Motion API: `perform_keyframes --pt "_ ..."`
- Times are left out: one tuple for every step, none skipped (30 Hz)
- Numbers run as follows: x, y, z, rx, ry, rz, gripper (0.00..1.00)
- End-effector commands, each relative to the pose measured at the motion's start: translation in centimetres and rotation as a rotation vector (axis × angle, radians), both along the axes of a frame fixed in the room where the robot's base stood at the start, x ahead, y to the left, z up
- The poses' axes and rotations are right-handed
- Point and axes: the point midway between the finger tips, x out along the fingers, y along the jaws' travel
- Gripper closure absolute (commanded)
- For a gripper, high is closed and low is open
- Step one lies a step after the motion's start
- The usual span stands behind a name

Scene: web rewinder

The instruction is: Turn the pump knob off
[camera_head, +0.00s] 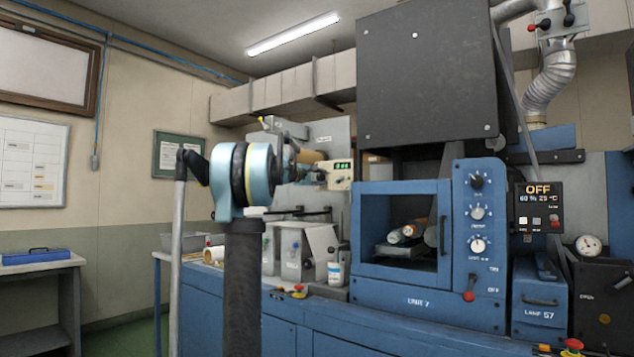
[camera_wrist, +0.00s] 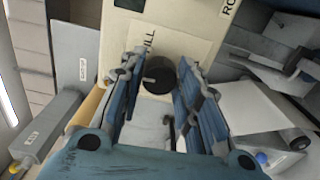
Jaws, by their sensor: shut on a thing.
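A round black knob (camera_wrist: 159,74) with a pale pointer mark sits on a cream panel (camera_wrist: 180,32) in the wrist view. My gripper (camera_wrist: 160,67) has one blue-grey finger on each side of it and is shut on it. The label beside the knob is partly hidden; only "ILL" reads clearly, so I cannot tell whether this is the pump knob. In the head view my gripper (camera_head: 316,173) is at a cream control box (camera_head: 340,176) with a green-lit display; the knob is hidden there by the fingers.
A blue cabinet (camera_head: 400,285) at the right carries several dials and a red lever (camera_head: 470,289) between ON and OFF marks. A dark display (camera_head: 538,206) beside it reads OFF. Grey containers (camera_head: 302,249) and a white bottle (camera_head: 335,273) stand below my gripper.

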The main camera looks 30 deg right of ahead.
Motion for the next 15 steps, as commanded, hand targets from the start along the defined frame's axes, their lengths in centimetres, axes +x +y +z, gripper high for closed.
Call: perform_keyframes --pt "-0.07 0.06 -0.22 0.007 -0.011 -0.001 0.93" --pt "-0.08 0.06 -0.23 0.01 -0.016 -0.001 0.93" --pt "-0.08 0.06 -0.24 0.013 -0.023 -0.001 0.93" --pt "-0.08 0.05 -0.25 0.014 -0.027 -0.001 0.93" --pt "-0.08 0.05 -0.26 0.015 -0.029 -0.001 0.93" --pt "-0.08 0.05 -0.26 0.017 -0.032 -0.001 0.93" --pt "-0.08 0.05 -0.27 0.017 -0.033 -0.001 0.93" --pt "-0.08 0.05 -0.28 0.017 -0.034 -0.001 0.93" --pt "-0.08 0.05 -0.28 0.018 -0.035 -0.001 0.93" --pt "-0.08 0.05 -0.29 0.018 -0.035 -0.001 0.93" --pt "-0.09 0.05 -0.29 0.018 -0.035 -0.002 0.93" --pt "-0.09 0.05 -0.3 0.018 -0.035 -0.002 0.93" --pt "-0.09 0.05 -0.31 0.018 -0.035 -0.002 0.93" --pt "-0.09 0.05 -0.31 0.018 -0.035 -0.002 0.93" --pt "-0.09 0.05 -0.31 0.018 -0.035 -0.002 0.93"
